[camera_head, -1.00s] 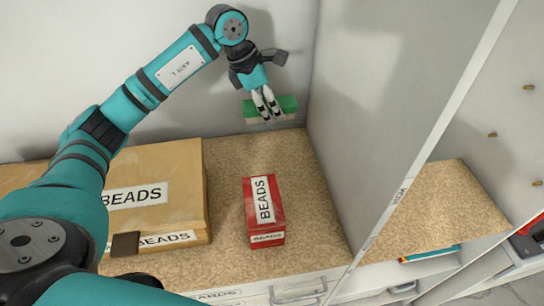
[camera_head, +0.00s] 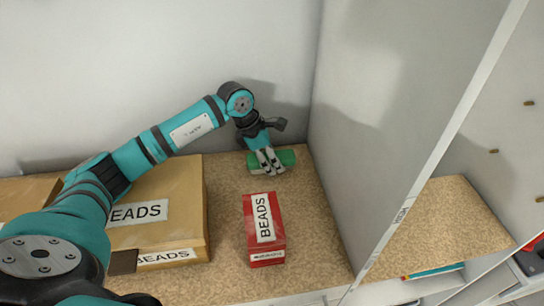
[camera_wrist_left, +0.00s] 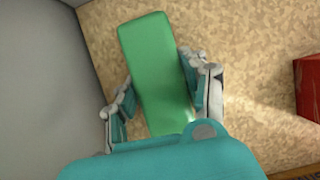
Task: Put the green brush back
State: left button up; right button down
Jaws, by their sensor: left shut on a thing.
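The green brush (camera_head: 287,157) is at the back of the speckled shelf board, near the corner of the back wall and the right-hand partition. My left gripper (camera_head: 270,170) points down over it and is shut on it. In the left wrist view the brush (camera_wrist_left: 157,70) lies between the two fingers of my left gripper (camera_wrist_left: 160,95), its green top facing the camera. The brush is at or just above the board; its underside is hidden, so contact cannot be told. My right gripper is not in view.
A red BEADS box (camera_head: 264,230) stands in front of the brush, and shows at the right edge of the wrist view (camera_wrist_left: 308,88). A large cardboard BEADS box (camera_head: 165,235) stands to the left, under my arm. A white partition (camera_head: 385,110) bounds the right side.

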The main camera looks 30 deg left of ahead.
pick_arm(q)
jog(key=shift+f, duration=0.1)
jog(key=o, duration=1.1)
jog(key=shift+r, duration=0.25)
jog(key=shift+a+r, duration=0.2)
jog(key=shift+r, duration=0.05)
jog(key=b+v, duration=0.3)
jog(key=v, duration=0.7)
jog(key=shift+s+r, duration=0.15)
jog(key=shift+r, duration=0.1)
jog(key=shift+s+a+r, duration=0.1)
jog(key=shift+r, duration=0.2)
